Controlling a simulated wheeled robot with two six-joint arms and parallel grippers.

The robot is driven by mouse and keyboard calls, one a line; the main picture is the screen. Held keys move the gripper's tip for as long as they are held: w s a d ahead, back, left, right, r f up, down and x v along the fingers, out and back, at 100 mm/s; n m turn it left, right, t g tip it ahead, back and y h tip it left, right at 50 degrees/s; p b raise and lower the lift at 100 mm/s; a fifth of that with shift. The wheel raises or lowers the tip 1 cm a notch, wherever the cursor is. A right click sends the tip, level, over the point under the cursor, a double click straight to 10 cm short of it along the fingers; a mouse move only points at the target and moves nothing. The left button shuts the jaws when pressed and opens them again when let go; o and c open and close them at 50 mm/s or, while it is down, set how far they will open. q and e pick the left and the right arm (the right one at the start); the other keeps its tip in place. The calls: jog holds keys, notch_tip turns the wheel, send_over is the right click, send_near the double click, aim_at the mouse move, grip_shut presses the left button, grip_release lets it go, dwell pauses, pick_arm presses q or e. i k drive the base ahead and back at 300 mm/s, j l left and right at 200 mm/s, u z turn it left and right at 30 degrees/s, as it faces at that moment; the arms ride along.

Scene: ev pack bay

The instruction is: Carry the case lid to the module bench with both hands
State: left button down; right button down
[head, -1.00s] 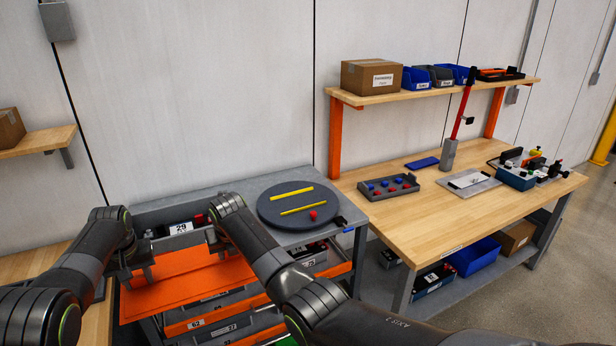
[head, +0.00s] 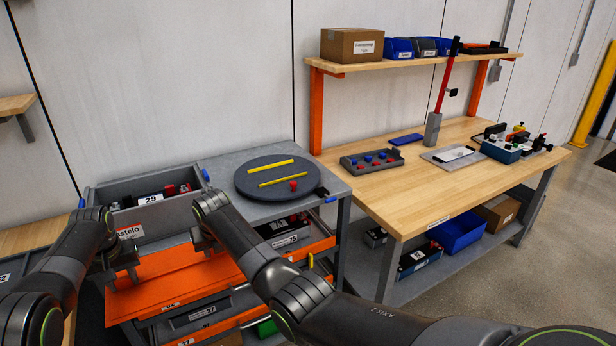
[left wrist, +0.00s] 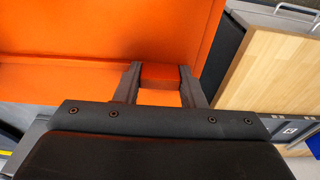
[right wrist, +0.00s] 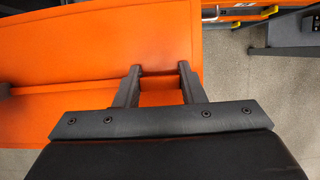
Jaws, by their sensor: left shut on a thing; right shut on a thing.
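The case lid (head: 172,288) is a flat orange panel held in front of me at the lower left of the head view. It fills much of the left wrist view (left wrist: 100,35) and the right wrist view (right wrist: 95,50). My left gripper (head: 122,278) is shut on the lid's left part, and my right gripper (head: 205,243) is shut on its right part. In both wrist views an orange piece of the lid sits between the fingers. The module bench (head: 440,190) is the wooden-topped bench at the right, apart from the lid.
A grey cart (head: 225,175) bears a dark round turntable (head: 278,193) with yellow bars, and a grey open case (head: 165,215). Orange-edged drawers sit below. The bench holds a module tray (head: 370,160), a grey plate and a fixture (head: 510,147). Its front and middle top are clear.

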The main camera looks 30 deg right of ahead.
aim_at(413, 189)
jog(key=i+l, duration=0.1)
jog(key=l, duration=1.55)
jog(key=i+l, duration=0.15)
jog(key=l, duration=1.55)
jog(key=i+l, duration=0.15)
jog(key=l, duration=0.7)
jog(key=i+l, duration=0.1)
jog(key=l, duration=0.7)
